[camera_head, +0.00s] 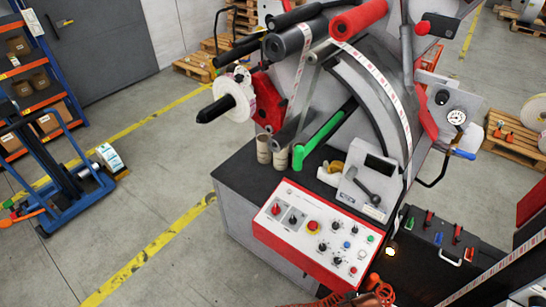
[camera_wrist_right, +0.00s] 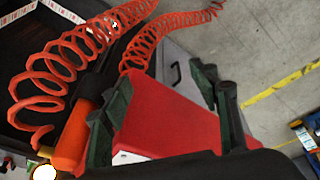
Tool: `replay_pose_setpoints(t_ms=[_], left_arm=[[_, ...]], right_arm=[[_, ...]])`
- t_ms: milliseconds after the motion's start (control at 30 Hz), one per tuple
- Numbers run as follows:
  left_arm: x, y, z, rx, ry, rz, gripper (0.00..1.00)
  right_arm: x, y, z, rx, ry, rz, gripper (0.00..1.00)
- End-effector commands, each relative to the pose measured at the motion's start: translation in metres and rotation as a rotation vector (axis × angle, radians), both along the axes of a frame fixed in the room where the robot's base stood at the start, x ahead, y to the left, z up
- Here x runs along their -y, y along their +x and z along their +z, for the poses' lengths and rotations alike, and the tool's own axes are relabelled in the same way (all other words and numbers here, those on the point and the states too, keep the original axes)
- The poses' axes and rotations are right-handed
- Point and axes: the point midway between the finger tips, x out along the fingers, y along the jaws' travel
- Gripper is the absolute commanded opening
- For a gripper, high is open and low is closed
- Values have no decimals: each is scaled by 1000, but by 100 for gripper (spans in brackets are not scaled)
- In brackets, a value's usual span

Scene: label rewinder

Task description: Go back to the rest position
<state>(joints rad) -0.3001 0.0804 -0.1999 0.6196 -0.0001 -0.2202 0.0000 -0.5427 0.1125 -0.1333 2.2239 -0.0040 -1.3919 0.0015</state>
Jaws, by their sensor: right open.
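My right gripper (camera_wrist_right: 168,95) shows only in the right wrist view. Its dark green fingers stand apart, with the red side of the control box (camera_wrist_right: 170,125) seen between them. I see nothing held between the fingers, and I cannot tell how far the box is from them. In the head view, the label rewinder (camera_head: 340,95) stands at the centre, with its red and white control panel (camera_head: 318,237) at the front. Neither gripper shows in the head view, and my left gripper is in no view.
An orange coiled hose (camera_wrist_right: 60,60) and an orange handle (camera_wrist_right: 75,132) are left of the right fingers. A dark toolbox (camera_head: 435,245) is at lower right. Grey floor (camera_head: 185,265) at lower left is clear.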

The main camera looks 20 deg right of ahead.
Motion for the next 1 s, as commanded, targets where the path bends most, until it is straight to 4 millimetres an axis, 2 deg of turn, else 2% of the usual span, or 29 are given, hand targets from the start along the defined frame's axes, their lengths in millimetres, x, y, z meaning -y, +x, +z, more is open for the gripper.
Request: replay_pose_setpoints(t_ms=[167, 267, 333, 467, 600, 667, 800, 900, 1000], left_arm=[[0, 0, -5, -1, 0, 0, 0], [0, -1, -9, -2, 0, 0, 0], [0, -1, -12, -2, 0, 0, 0], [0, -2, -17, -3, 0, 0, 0], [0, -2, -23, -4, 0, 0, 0], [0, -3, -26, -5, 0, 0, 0], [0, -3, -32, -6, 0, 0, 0], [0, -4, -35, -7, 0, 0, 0], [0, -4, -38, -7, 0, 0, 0]], right_arm=[[-3, 1, -57, -25, 6, 9, 55], [-5, -3, -105, -45, 11, 17, 55], [-7, -9, -146, -61, 14, 23, 55], [-10, -31, -221, -89, 19, 36, 55], [-14, -68, -293, -122, 24, 51, 55], [-15, -87, -320, -135, 25, 59, 55], [-16, -138, -375, -167, 29, 74, 55], [-15, -173, -401, -184, 30, 84, 55], [-14, -202, -417, -198, 31, 92, 55]])
